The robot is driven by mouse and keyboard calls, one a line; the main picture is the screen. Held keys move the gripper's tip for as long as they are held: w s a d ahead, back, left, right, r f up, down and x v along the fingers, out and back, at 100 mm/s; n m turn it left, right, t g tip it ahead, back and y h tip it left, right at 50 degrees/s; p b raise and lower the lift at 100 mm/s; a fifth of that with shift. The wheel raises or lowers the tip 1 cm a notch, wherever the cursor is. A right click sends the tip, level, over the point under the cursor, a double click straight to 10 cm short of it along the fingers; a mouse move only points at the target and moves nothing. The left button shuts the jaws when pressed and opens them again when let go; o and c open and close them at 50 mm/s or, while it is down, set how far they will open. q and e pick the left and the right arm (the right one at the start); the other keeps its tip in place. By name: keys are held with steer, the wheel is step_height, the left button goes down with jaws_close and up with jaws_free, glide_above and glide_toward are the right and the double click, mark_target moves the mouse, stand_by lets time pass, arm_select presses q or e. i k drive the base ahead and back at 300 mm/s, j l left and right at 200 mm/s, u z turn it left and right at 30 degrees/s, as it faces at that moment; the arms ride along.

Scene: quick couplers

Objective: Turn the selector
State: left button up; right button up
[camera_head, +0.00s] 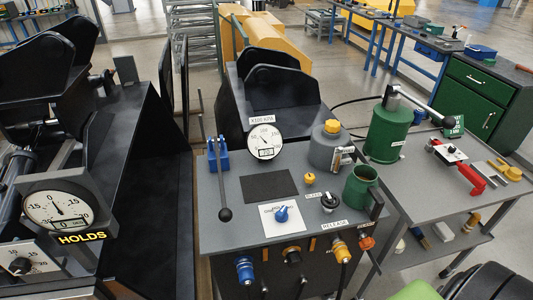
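A blue selector knob (282,213) sits on a white plate (267,228) on top of the grey console (225,238). A black knob (328,202) stands to its right, near a label that seems to read BLEED. Another black knob with a pointer (20,265) is on a numbered white dial plate at the far left, below a large round gauge (57,209). I cannot tell which knob the task calls the selector. Neither of my grippers shows in the head view, and nothing covers the blue knob.
A black-handled lever (225,213) rises at the console's left. A gauge (264,141), grey can (328,147), green mug (360,186) and small yellow knob (310,179) surround the plate. Coloured couplers (244,270) line the front. A side table (425,190) carries a green pump (388,130).

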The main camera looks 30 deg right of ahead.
mark_target(281, 215)
steer(key=l+z, duration=0.1)
steer(key=z, duration=0.95)
steer(key=i+j, duration=0.05)
